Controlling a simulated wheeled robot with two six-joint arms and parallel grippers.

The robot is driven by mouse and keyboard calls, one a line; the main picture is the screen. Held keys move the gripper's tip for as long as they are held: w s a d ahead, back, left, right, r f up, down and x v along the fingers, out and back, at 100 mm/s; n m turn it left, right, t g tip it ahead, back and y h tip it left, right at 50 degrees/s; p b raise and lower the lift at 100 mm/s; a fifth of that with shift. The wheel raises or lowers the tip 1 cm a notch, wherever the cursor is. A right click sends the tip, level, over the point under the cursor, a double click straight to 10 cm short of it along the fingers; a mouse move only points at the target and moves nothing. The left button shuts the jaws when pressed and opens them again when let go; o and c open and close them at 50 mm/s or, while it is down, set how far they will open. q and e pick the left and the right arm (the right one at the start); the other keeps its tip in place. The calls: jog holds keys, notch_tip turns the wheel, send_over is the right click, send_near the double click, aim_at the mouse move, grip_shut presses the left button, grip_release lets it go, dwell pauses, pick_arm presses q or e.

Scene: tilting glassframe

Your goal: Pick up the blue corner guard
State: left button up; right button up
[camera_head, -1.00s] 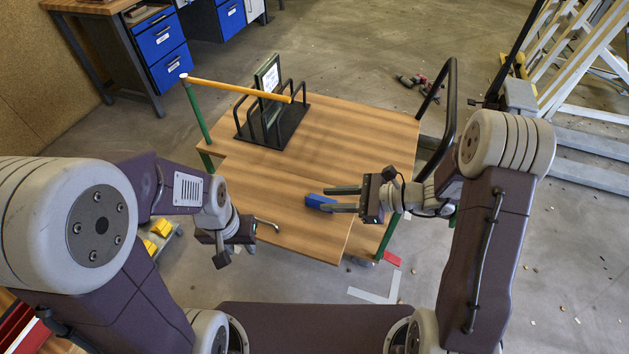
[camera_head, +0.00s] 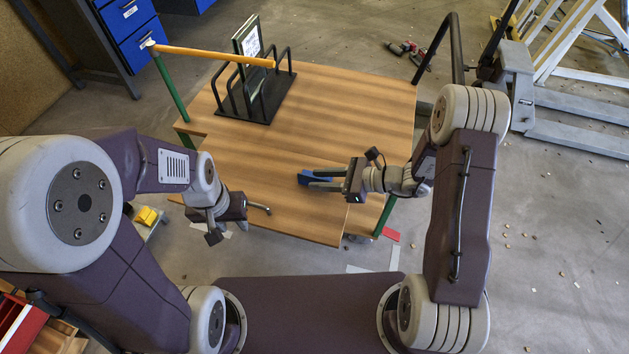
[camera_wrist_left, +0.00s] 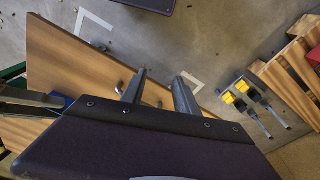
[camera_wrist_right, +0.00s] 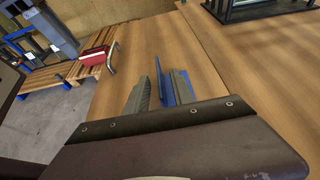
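The blue corner guard (camera_head: 304,178) lies on the wooden table top (camera_head: 350,110), near its front part. My right gripper (camera_head: 320,180) is low over the table at the guard, coming from the right. In the right wrist view its fingers (camera_wrist_right: 160,92) are apart, and an upright blue flange of the guard (camera_wrist_right: 159,72) stands between them. The guard's other part shows beside and below the right finger; contact is unclear. My left gripper (camera_head: 240,222) is open and empty at the table's front left edge; its spread fingers also show in the left wrist view (camera_wrist_left: 160,92).
A black rack (camera_head: 262,105) holding a framed pane stands at the table's back left. A yellow bar (camera_head: 210,56) runs from a green post (camera_head: 170,88) towards it. A dark handle (camera_head: 440,45) rises at the table's right. The table's middle is clear.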

aim_at(304, 176)
jog(key=x, duration=0.2)
jog(key=b+x, duration=0.1)
jog(key=x, duration=0.2)
jog(key=shift+a+r, duration=0.2)
jog(key=shift+a, duration=0.05)
jog(key=shift+d, duration=0.1)
jog(key=shift+c, duration=0.3)
grip_shut()
jog(key=shift+r, duration=0.15)
jog(key=shift+r, duration=0.35)
jog(key=r, duration=0.1)
jog(key=r+p, duration=0.1)
jog(key=r, duration=0.2)
jog(key=shift+d+p, duration=0.35)
jog(key=shift+p, duration=0.05)
jog(key=r+p+v, duration=0.1)
jog(key=p+v, duration=0.1)
jog(key=v, duration=1)
jog(key=shift+r+p, duration=0.15)
jog(key=shift+p, duration=0.15)
